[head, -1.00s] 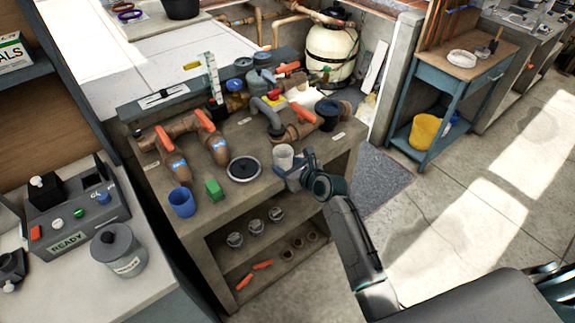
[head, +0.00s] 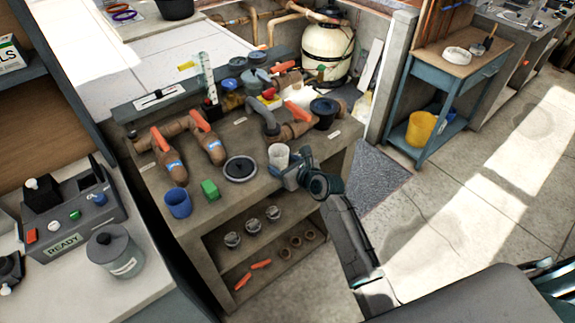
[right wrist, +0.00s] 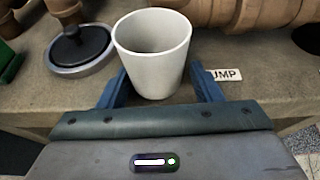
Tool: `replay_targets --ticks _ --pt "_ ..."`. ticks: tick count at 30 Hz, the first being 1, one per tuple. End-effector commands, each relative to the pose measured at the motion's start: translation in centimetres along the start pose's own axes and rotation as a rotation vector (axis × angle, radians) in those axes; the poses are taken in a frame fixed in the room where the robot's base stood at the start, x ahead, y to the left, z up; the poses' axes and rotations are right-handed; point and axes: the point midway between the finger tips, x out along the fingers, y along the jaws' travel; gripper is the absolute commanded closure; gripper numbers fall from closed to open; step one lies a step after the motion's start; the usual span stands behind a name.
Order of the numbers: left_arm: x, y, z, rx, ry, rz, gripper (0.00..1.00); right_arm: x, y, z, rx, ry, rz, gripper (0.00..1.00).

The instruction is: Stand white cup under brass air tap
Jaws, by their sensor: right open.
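The white cup (head: 279,154) stands upright near the front edge of the concrete bench (head: 225,205), right of a round black-lidded piece. In the right wrist view the cup (right wrist: 152,60) is empty inside and stands between the two blue fingers. My right gripper (head: 286,172) is open, with a finger on each side of the cup's lower part. Whether the fingers touch it is unclear. I cannot pick out the brass air tap with certainty among the pipes and valves at the back of the bench. My left gripper is not in view.
Brown pipes with orange handles (head: 160,139) lie behind. A "PUMP" label lies beside the cup. Grey mat (head: 375,180) on the floor.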

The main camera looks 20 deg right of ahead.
Motion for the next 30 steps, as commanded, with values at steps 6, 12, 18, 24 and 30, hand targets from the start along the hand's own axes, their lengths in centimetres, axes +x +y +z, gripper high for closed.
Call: replay_targets --ticks 6,12,18,24,30 --pt "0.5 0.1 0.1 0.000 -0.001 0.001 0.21 -1.2 0.4 -0.8 0.006 0.032 0.012 0.28" --pt "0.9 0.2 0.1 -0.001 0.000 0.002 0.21 -5.4 0.2 -0.4 0.002 0.026 0.009 0.28" --pt "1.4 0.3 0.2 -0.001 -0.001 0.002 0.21 -9.5 0.2 0.0 0.000 0.022 0.008 0.28" --pt "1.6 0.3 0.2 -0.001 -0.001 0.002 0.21 -11.9 0.1 0.3 0.003 0.020 0.008 0.28" --pt "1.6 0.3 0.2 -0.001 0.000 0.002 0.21 -12.4 0.1 0.5 0.004 0.018 0.009 0.28"
